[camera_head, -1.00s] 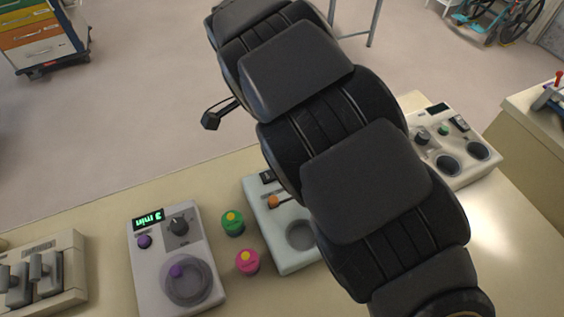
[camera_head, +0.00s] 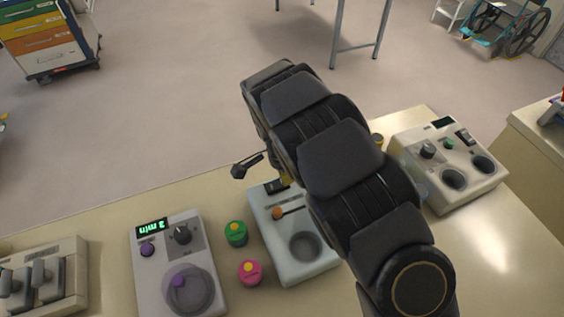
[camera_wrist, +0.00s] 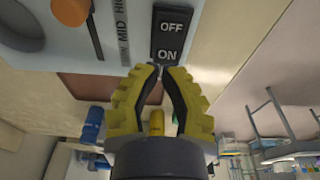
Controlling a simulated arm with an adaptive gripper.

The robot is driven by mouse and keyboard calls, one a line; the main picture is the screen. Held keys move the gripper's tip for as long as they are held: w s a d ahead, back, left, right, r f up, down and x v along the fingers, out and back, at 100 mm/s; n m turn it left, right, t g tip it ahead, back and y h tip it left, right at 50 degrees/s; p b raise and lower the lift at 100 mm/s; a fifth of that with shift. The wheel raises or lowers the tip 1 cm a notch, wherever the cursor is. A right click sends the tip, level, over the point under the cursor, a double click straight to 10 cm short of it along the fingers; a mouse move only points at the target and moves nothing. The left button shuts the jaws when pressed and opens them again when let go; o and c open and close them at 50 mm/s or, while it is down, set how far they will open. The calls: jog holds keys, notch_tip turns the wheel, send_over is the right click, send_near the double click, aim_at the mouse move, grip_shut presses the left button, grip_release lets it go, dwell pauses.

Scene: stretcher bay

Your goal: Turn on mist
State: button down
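A pale device (camera_head: 262,228) sits on the counter with an orange slider knob (camera_head: 278,213), a round recess and a dark rocker switch (camera_head: 275,187) at its far end. In the wrist view the rocker switch (camera_wrist: 171,33) is black and marked OFF and ON. The orange knob (camera_wrist: 70,10) is to its left, beside the word MID. My gripper (camera_wrist: 160,70) has yellow-backed fingers with their tips together and nothing between them. The tips are at the ON end of the switch; I cannot tell whether they touch it. In the head view my arm hides most of the gripper.
Another control box (camera_head: 447,160) is to the right. A lever unit (camera_head: 62,275) is at far left.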

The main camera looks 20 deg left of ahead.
jog(key=shift+f, duration=0.65)
jog(key=shift+w+d+f+g+y, duration=0.1)
jog(key=shift+d+f+g+y, duration=0.05)
jog(key=shift+f+g+y, duration=0.25)
jog(key=shift+r, duration=0.15)
jog(key=shift+r, duration=0.75)
